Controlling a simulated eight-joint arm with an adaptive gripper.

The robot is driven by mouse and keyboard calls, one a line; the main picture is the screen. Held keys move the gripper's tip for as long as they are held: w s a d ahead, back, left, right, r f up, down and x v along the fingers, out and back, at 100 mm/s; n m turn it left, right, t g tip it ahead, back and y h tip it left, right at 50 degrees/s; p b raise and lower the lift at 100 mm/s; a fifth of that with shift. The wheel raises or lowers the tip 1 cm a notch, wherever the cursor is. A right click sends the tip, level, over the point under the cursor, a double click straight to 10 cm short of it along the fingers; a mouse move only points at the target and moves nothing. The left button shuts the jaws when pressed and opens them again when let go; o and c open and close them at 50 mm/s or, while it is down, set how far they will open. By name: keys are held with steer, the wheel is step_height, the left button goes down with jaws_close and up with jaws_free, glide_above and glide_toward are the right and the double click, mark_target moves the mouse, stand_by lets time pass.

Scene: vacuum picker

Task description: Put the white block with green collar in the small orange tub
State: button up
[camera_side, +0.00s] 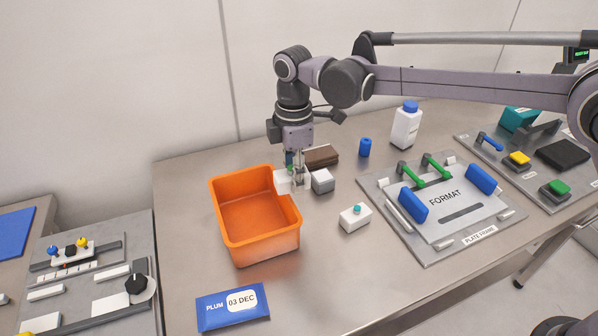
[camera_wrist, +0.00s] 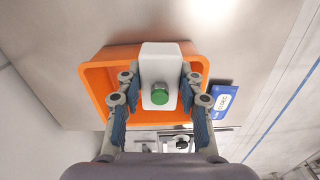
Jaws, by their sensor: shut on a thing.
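The white block with green collar (camera_wrist: 160,66) is held between the two fingers of my gripper (camera_wrist: 159,100), with its green collar facing the camera in the wrist view. In the side view the block (camera_side: 283,182) is at the right rim of the small orange tub (camera_side: 262,248), close to its upper edge. The tub also shows behind the block in the wrist view (camera_wrist: 97,82). My gripper (camera_side: 298,180) is shut on the block at the tub's right side. The part of the tub floor under the block is hidden in the wrist view.
A grey block (camera_side: 323,181) and a white block with a teal knob (camera_side: 355,217) stand right of the tub. A brown block (camera_side: 321,157) and a blue cylinder (camera_side: 365,147) are behind. A blue label pack (camera_side: 232,307) lies in front. The format plate (camera_side: 440,205) is further right.

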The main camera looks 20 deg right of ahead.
glide_above(258, 224)
steer(key=d, duration=0.1)
steer(key=f, duration=0.2)
steer(key=a, duration=0.1)
steer(key=shift+n, duration=0.4)
step_height(258, 224, down, 10)
steer(key=o, duration=1.2)
steer(key=shift+f, duration=0.15)
